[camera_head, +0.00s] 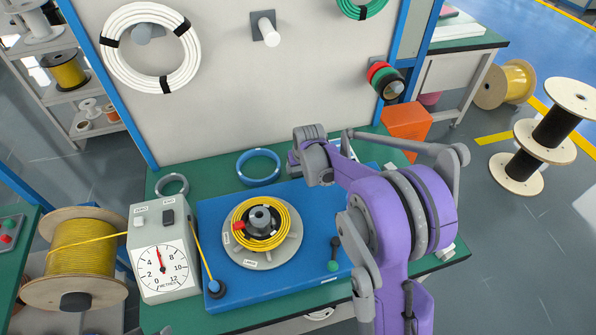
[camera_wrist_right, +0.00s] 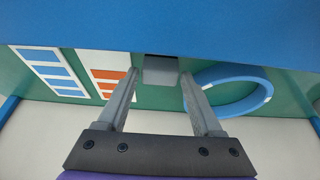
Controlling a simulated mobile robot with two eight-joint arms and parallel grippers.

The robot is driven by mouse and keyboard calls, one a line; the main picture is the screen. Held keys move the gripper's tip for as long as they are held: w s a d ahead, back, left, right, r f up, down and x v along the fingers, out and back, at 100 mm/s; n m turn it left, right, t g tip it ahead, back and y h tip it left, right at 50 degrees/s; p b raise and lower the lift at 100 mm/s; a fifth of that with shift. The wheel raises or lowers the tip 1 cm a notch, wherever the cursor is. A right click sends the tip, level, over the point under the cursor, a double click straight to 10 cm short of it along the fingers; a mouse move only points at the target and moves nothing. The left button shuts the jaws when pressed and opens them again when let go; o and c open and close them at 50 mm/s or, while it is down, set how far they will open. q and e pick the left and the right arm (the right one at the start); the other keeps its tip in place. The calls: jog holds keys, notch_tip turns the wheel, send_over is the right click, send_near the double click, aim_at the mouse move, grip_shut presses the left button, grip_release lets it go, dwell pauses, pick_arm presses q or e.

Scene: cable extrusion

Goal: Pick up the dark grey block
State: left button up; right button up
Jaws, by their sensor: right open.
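A small grey block (camera_wrist_right: 161,68) shows in the right wrist view at the edge of the blue board, framed between the two fingertips. I take it for the dark grey block, though it looks mid grey here. My right gripper (camera_wrist_right: 158,82) is open, with a finger on each side of the block's outline; I cannot tell whether they touch it. In the head view my purple right arm and wrist cover this spot, so the block cannot be made out there. My left gripper is not in view.
The blue board (camera_head: 214,205) carries a turntable with a yellow cable coil (camera_head: 284,224). A blue ring (camera_head: 259,180) lies behind it on the green table. A meter box (camera_head: 182,252) stands left. An orange box (camera_head: 407,122) is at the back right.

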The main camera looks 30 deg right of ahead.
aim_at(298, 169)
jog(key=shift+x, duration=1.05)
jog(key=shift+r, duration=0.1)
jog(key=shift+c, duration=0.3)
jog(key=c, duration=1)
jog(key=shift+o, duration=0.2)
notch_tip(298, 169, up, 10)
jog(key=shift+p, duration=0.35)
jog(key=o, duration=0.6)
jog(key=c, duration=0.5)
